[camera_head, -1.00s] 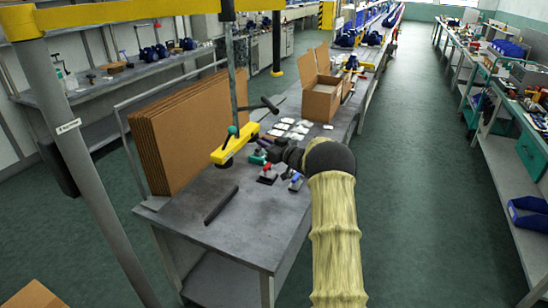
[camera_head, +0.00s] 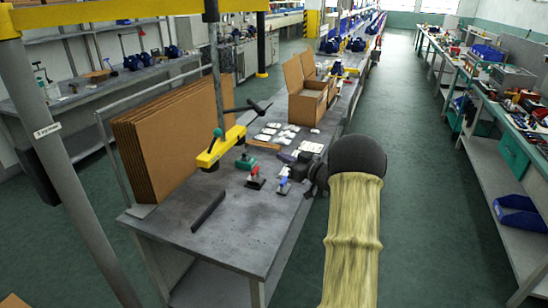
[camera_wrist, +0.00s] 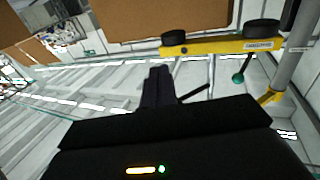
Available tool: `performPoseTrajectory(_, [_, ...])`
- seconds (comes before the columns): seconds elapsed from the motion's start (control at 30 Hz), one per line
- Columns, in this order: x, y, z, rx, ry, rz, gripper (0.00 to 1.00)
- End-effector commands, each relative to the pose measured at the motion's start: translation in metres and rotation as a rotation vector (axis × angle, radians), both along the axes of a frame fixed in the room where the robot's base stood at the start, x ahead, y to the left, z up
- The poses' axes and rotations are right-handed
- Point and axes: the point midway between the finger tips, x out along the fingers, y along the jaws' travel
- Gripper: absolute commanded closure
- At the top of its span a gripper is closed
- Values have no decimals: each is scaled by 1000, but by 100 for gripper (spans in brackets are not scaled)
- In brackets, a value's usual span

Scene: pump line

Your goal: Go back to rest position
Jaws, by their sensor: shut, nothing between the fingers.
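My gripper (camera_head: 317,177) is by the right edge of the grey workbench (camera_head: 232,240) in the head view, partly hidden behind my sleeved arm. In the wrist view its dark fingers (camera_wrist: 157,86) are together with nothing between them. A yellow lifting tool with black pads (camera_head: 222,147) is at the bench's left side, by a grey post. It also shows at the top right of the wrist view (camera_wrist: 222,46), apart from the fingers. My arm reaches in from the lower right.
A red-and-black item (camera_head: 256,178) and a blue-topped item (camera_head: 283,186) stand on the bench near my gripper. A dark bar (camera_head: 208,211) lies nearer the front. Cardboard sheets (camera_head: 165,140) stand at left; an open box (camera_head: 306,100) is behind. The aisle floor (camera_head: 420,200) is clear.

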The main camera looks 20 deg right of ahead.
Motion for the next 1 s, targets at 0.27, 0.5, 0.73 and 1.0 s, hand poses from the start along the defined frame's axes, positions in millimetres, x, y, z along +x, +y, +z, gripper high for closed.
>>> performPoseTrajectory(0.27, [-1, 1, 0, 1, 0, 2, 100])
performPoseTrajectory(0.5, [0, 2, 0, 1, 1, 2, 100])
performPoseTrajectory(0.73, [7, 25, 12, -35, 59, -90, 100])
performPoseTrajectory(1.0, [-21, 76, 14, -123, 322, -333, 100])
